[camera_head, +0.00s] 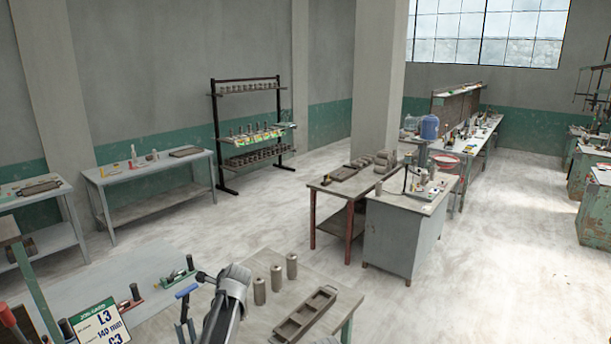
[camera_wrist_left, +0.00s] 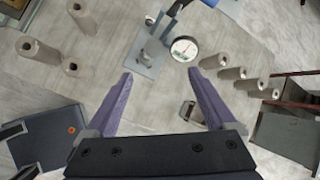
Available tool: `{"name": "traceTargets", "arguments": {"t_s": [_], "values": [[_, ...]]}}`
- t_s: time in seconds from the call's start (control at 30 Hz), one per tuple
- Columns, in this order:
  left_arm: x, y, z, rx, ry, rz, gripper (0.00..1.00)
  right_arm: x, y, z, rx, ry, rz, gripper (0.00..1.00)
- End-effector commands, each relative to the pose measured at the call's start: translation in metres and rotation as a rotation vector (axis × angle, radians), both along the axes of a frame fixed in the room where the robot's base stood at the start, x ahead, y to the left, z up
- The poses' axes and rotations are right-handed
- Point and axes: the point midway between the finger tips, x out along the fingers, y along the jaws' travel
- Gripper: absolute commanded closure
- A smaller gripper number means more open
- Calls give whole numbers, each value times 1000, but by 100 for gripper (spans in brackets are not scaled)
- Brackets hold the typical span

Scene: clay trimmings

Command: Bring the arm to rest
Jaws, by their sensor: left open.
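My left gripper (camera_wrist_left: 160,73) is open in the left wrist view. Its two purple-grey fingers stand wide apart, with nothing held between them. Beyond the fingertips are a small stand with a grey base plate (camera_wrist_left: 131,59) and a round white dial gauge (camera_wrist_left: 184,48). In the head view a grey and black arm part of mine reaches in at the bottom, over the near table's edge; the fingers cannot be made out there. My right gripper is in neither view.
Three clay cylinders (camera_head: 276,278) stand on the near table beside a compartmented clay tray (camera_head: 304,314). A blue-topped stand (camera_head: 186,291) is left of my arm. A sign (camera_head: 102,323) stands at the lower left. Workbenches (camera_head: 150,185) and a shelf rack (camera_head: 250,130) are farther back, with open floor between.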

Motion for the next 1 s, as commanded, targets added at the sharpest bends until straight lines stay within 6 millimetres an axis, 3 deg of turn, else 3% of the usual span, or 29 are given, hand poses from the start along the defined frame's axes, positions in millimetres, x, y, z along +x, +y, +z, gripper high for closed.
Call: {"name": "traceTargets", "arguments": {"t_s": [0.37, 0.57, 0.77, 0.87, 1.0], "values": [[-28, -29, -32, -92, -29, 114, 11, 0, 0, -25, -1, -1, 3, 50], [-58, -57, -63, -181, -50, 234, 11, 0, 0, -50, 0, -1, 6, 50], [-106, -98, -110, -305, -69, 428, 11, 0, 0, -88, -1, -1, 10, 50], [-144, -125, -144, -382, -74, 573, 11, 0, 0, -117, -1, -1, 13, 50], [-210, -165, -196, -482, -66, 835, 11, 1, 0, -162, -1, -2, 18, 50]]}}
